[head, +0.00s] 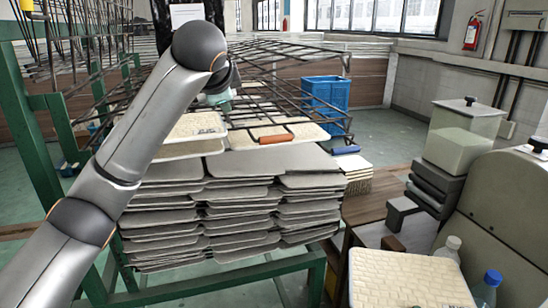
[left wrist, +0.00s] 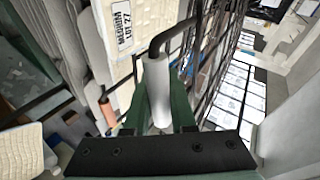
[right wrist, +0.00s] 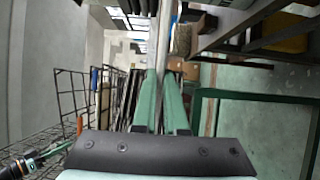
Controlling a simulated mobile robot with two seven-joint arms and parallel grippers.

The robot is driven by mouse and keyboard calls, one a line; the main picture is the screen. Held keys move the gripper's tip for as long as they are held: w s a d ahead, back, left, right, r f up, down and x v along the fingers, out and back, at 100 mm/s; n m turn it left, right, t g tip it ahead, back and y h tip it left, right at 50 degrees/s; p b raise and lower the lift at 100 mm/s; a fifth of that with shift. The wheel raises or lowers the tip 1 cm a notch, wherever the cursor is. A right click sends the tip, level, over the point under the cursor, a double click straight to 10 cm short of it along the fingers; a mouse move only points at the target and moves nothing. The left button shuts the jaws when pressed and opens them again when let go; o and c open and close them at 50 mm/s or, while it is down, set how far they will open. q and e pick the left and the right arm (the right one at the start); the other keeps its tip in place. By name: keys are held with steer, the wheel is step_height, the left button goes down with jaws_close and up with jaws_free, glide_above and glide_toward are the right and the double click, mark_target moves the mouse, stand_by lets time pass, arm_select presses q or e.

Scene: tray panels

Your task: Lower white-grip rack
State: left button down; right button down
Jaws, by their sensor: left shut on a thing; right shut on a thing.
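The white grip (left wrist: 157,92) is a pale cylinder on a bent dark bar of the rack (left wrist: 208,50) in the left wrist view. My left gripper (left wrist: 158,118) is shut on it, with green fingers on both sides. In the head view my left arm reaches over the tray stacks to the dark barred rack (head: 290,48), and the forearm hides most of that hand. My right gripper (right wrist: 161,98) is shut on a narrow pale bar (right wrist: 164,42) in the right wrist view. I cannot tell whether that bar belongs to the same rack. The right gripper does not show in the head view.
An orange grip (head: 276,138) and a blue grip (head: 346,150) lie by the trays. Stacked grey panels (head: 235,205) fill the middle on a green frame (head: 240,272). A blue crate (head: 326,92) stands behind. Bottles (head: 487,288) and a pale tray (head: 405,280) are at lower right.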

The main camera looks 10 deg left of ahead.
arm_select(q)
steer(key=shift+d+f, duration=0.1)
steer(key=shift+f, duration=0.7)
steer(key=c, duration=0.8)
jaws_free()
steer(key=shift+w, duration=0.1)
steer(key=shift+o, duration=0.2)
steer(key=shift+r, duration=0.1)
steer(key=v, duration=1.1)
steer(key=shift+s+d, duration=0.25)
steer(key=shift+s, duration=0.1)
steer(key=shift+r, duration=0.1)
